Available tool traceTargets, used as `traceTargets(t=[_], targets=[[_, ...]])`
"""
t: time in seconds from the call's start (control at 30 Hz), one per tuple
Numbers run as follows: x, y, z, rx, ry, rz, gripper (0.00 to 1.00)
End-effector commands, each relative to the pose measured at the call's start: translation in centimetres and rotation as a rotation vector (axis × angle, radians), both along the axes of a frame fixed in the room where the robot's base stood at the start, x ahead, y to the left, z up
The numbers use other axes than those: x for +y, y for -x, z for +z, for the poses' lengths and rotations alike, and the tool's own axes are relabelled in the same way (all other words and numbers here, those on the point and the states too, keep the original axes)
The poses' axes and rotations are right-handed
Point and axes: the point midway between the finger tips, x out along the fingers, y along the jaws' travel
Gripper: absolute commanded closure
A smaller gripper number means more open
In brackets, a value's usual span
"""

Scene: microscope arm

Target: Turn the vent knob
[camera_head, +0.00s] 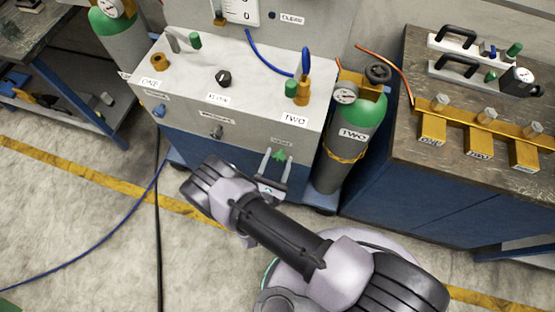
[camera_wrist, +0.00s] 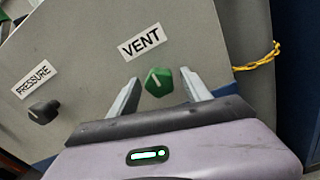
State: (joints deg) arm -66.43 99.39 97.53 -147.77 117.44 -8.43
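The vent knob (camera_wrist: 158,82) is green with a pale pointer line, below a VENT label (camera_wrist: 142,42) on the grey front panel. It also shows in the head view (camera_head: 279,155), low on the right part of the panel. My gripper (camera_wrist: 160,88) faces the panel with its two fingers spread, one on each side of the knob. Gaps show between the fingers and the knob in the wrist view, so it is open and holds nothing. In the head view my gripper (camera_head: 275,160) is at the knob too. The exact depth of the fingertips cannot be told.
A black pressure knob (camera_wrist: 43,112) is left of the vent knob. A green-topped cylinder (camera_head: 352,130) with a yellow chain stands right of the cabinet. A blue workbench (camera_head: 420,190) is further right. The floor at left is mostly clear, crossed by hoses.

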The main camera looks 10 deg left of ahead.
Motion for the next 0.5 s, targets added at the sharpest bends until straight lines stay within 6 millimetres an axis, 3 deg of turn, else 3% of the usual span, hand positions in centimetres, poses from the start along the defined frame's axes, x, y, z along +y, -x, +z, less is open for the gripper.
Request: traceTargets(t=[0.03, 0.27, 0.5], targets=[[0.01, 0.01, 0.00, 0.000, 0.000, 0.000, 0.53], [0.00, 0.03, -0.01, 0.000, 0.000, 0.000, 0.98], [0.00, 0.04, -0.05, 0.001, 0.016, 0.000, 1.00]])
